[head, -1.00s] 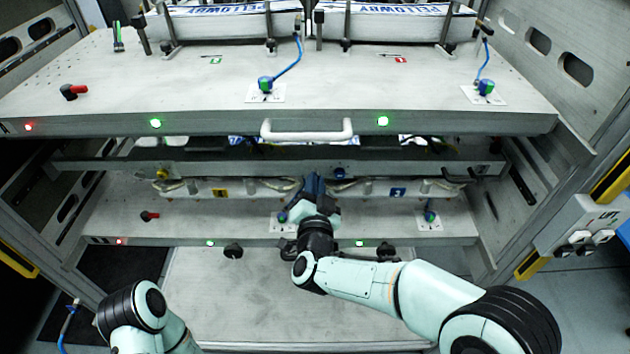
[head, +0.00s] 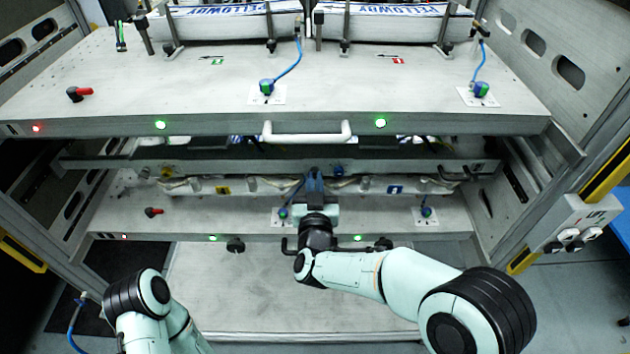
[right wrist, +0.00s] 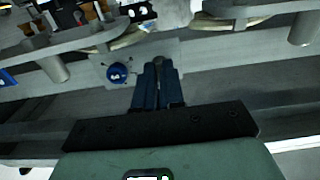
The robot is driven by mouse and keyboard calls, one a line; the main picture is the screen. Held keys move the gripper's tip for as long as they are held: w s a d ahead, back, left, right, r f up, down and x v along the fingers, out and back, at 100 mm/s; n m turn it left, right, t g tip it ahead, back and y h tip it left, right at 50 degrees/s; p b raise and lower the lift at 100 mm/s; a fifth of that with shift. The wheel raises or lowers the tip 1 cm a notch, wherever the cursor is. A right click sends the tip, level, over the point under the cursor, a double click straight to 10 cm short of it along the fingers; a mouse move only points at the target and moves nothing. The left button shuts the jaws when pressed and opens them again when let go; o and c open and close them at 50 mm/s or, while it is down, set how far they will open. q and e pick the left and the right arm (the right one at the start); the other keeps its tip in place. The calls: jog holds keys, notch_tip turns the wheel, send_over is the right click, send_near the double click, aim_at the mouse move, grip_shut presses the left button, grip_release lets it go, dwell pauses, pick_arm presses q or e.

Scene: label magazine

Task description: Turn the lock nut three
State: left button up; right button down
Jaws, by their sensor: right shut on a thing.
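My right gripper (head: 315,178) reaches over the lower deck (head: 190,218), near its middle. In the right wrist view its dark blue fingers (right wrist: 158,70) are close together, their tips over a pale plate (right wrist: 104,60). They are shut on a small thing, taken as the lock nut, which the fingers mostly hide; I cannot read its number. A round blue knob (right wrist: 118,73) sits on the same plate, left of the fingers and apart from them. My left gripper is out of view.
Above is the upper deck (head: 200,70) with a white handle (head: 307,132) on its front edge. A crossbar (head: 270,166) runs close behind my right gripper. Another blue-green knob (head: 426,211) stands to the right. A lower board (head: 290,290) is clear.

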jog(key=shift+f, duration=0.1)
dwell(0.3)
jog(key=c, duration=1.2)
grip_release()
jog(key=shift+c, duration=0.2)
jog(key=s+b, duration=0.1)
jog(key=s, duration=1.2)
jog(key=shift+s, duration=0.25)
